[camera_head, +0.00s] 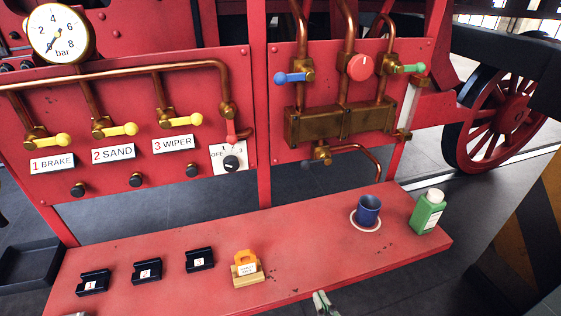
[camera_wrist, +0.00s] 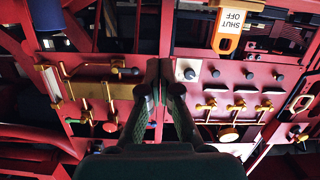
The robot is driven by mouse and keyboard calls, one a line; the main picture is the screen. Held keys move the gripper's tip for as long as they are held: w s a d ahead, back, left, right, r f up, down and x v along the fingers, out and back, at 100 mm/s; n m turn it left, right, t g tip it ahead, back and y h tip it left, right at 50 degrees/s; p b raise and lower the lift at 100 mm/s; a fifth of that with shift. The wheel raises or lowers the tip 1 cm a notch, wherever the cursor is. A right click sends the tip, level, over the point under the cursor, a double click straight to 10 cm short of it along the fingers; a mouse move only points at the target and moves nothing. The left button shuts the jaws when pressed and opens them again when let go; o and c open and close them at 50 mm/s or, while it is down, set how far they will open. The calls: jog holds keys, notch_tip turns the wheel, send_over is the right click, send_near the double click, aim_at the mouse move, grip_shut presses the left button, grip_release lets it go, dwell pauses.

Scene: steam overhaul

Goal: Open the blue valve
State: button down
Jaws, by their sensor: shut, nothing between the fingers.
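The blue valve (camera_head: 291,78) is a blue lever on a brass fitting, at the upper left of the right-hand red panel. Its lever lies about level and points left, across the line of its copper pipe. In the wrist view I cannot make it out clearly. My gripper (camera_wrist: 165,88) is shut and empty, pointing toward the red panels in the wrist view. In the head view only its tips (camera_head: 322,303) show, at the bottom edge by the bench's front, well below and apart from the blue valve.
A red knob (camera_head: 360,67) and green lever (camera_head: 413,68) sit right of the blue valve, above a brass block (camera_head: 340,124). Yellow levers (camera_head: 122,129) line the left panel. The bench (camera_head: 310,255) holds a blue mug (camera_head: 368,209), green bottle (camera_head: 427,211) and orange tag (camera_head: 246,258).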

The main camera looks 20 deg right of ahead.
jog(key=w+r, duration=1.6)
jog(key=r, duration=0.3)
notch_tip(320, 180, up, 25)
jog(key=w+a+n+t, duration=0.1)
jog(key=shift+a+r+t, duration=0.15)
jog(key=shift+a+t, duration=0.05)
jog(key=shift+t, duration=0.1)
jog(key=shift+w, duration=0.2)
send_over(294, 77)
jog(key=s+a, duration=0.4)
jog(key=shift+w+d+f, duration=0.1)
jog(key=shift+w+f, duration=0.15)
jog(key=shift+f, duration=0.5)
jog(key=shift+w+d+f, duration=0.1)
jog(key=shift+w+f, duration=0.2)
jog(key=shift+f, duration=0.4)
jog(key=shift+w+f, duration=0.25)
jog(key=shift+f, duration=0.5)
